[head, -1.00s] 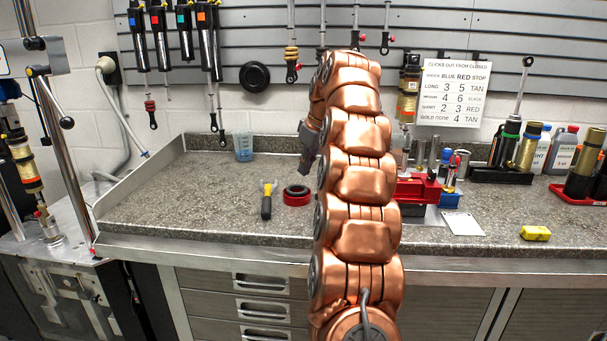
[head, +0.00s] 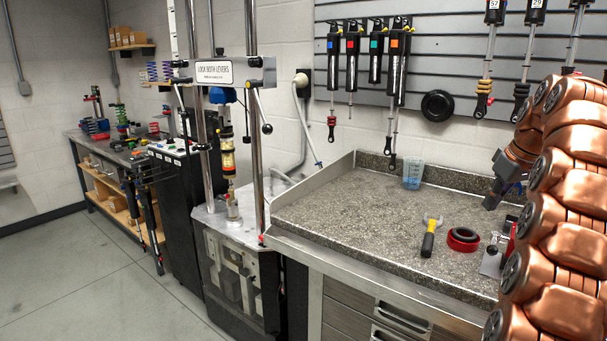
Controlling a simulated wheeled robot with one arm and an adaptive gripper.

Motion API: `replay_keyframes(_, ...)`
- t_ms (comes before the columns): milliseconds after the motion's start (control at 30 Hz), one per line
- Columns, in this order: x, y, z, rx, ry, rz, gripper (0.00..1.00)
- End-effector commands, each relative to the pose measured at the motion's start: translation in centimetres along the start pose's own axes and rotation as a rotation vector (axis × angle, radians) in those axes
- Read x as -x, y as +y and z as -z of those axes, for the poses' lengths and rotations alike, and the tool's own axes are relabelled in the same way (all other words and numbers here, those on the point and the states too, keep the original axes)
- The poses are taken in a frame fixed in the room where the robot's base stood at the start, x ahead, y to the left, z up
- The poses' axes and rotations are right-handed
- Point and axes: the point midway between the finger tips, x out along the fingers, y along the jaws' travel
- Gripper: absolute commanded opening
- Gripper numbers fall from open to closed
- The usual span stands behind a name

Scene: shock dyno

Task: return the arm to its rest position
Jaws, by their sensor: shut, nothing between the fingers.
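My copper-coloured arm (head: 565,210) rises along the right edge of the head view, partly cut off by the frame. My gripper (head: 492,200) is small and dark grey at the arm's far end, pointing down over the right part of the stone worktop (head: 350,215). It is shut and holds nothing. The arm hides the right part of the bench.
A dyno stand (head: 235,240) with a "lock both levers" sign (head: 224,72) and a mounted shock (head: 228,155) stands left of the worktop. Shocks (head: 398,65) hang on the wall. A blue cup (head: 413,170) stands at the back. Open floor (head: 90,280) lies at left.

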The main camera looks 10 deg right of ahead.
Motion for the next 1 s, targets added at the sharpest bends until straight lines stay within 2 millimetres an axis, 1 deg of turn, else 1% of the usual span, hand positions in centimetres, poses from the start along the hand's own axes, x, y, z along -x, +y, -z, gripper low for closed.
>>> replay_keyframes(67,0.3,-1.2,0.3,0.001,-0.004,0.01,0.0)
replay_keyframes(167,0.2,-3.6,0.6,-0.003,-0.023,0.035,0.0)
replay_keyframes(300,0.2,-7.8,0.7,-0.011,-0.05,0.064,0.0)
replay_keyframes(500,0.0,-13.8,-0.2,-0.021,-0.101,0.097,0.0)
replay_keyframes(700,-0.3,-19.6,-2.5,-0.033,-0.16,0.116,0.0)
replay_keyframes(767,-0.4,-21.2,-3.4,-0.037,-0.178,0.119,0.0)
replay_keyframes(800,-0.4,-22.3,-4.1,-0.039,-0.191,0.12,0.0)
replay_keyframes(967,-0.7,-26.3,-7.0,-0.049,-0.238,0.119,0.0)
replay_keyframes(1000,-0.9,-27.2,-8.0,-0.053,-0.254,0.118,0.0)
